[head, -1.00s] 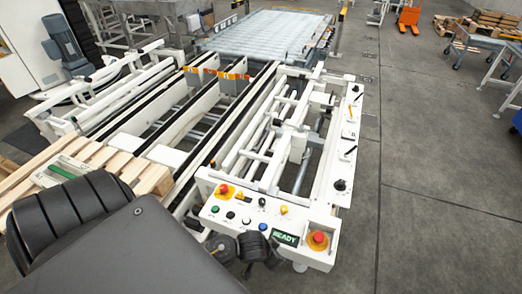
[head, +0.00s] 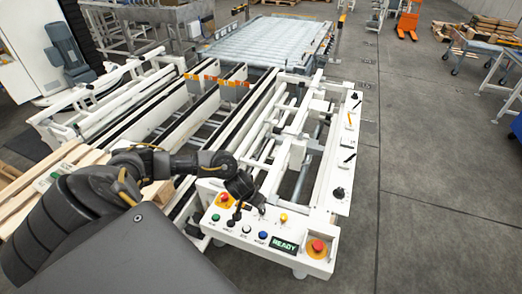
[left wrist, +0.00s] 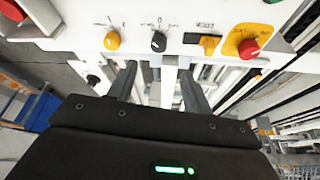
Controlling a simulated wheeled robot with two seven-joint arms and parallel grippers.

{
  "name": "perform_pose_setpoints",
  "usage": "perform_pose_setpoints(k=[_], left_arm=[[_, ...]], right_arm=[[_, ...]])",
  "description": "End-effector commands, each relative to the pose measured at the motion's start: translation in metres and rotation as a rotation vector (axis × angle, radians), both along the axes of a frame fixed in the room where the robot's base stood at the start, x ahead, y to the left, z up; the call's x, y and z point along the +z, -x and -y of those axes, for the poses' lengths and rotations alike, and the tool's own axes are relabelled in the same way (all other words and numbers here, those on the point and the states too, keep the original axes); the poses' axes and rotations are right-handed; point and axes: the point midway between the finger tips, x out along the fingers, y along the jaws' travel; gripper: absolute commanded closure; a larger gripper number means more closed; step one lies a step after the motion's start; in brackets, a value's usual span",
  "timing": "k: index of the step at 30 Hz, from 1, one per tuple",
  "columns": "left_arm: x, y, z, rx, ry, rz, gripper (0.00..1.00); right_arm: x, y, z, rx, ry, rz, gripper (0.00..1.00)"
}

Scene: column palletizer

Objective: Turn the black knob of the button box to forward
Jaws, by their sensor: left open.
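The button box (head: 208,234) is a white panel at the front of the machine in the head view. Its black knob (head: 262,209) sits in the back row beside a yellow knob (head: 283,217). In the left wrist view the black knob (left wrist: 158,42) is between the yellow knob (left wrist: 112,40) and an orange-yellow switch (left wrist: 208,43). A small pale mark shows on it; its exact setting is hard to read. My left gripper (left wrist: 158,82) is open and empty, its two fingers apart, with the black knob beyond the gap between them, not touched. My right gripper is not in view.
Coloured push buttons and a READY display (head: 285,246) line the front. Machine rails lie behind; a wooden pallet (head: 30,195) lies left.

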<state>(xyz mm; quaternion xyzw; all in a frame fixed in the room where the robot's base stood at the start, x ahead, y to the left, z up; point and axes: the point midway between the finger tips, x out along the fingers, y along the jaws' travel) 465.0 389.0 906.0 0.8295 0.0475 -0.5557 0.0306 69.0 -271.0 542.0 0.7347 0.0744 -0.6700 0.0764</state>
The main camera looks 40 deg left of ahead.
Motion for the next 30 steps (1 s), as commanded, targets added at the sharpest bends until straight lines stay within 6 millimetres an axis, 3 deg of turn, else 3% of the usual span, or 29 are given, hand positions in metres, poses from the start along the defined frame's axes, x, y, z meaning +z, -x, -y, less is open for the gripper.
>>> perform_pose_setpoints(k=[5, 18, 24, 30], left_arm=[[-0.013, -0.005, 0.001, 0.001, 0.004, -0.001, 0.50], [-0.083, -0.035, -0.002, 0.001, 0.002, 0.001, 0.50], [-0.098, -0.041, -0.003, 0.001, 0.002, 0.002, 0.50], [-0.100, -0.042, -0.003, -0.001, 0.002, 0.003, 0.50]], right_arm=[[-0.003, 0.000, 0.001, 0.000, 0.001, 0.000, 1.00], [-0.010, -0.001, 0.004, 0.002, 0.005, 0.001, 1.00], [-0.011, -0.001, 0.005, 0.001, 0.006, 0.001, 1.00], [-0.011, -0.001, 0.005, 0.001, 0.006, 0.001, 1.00]])
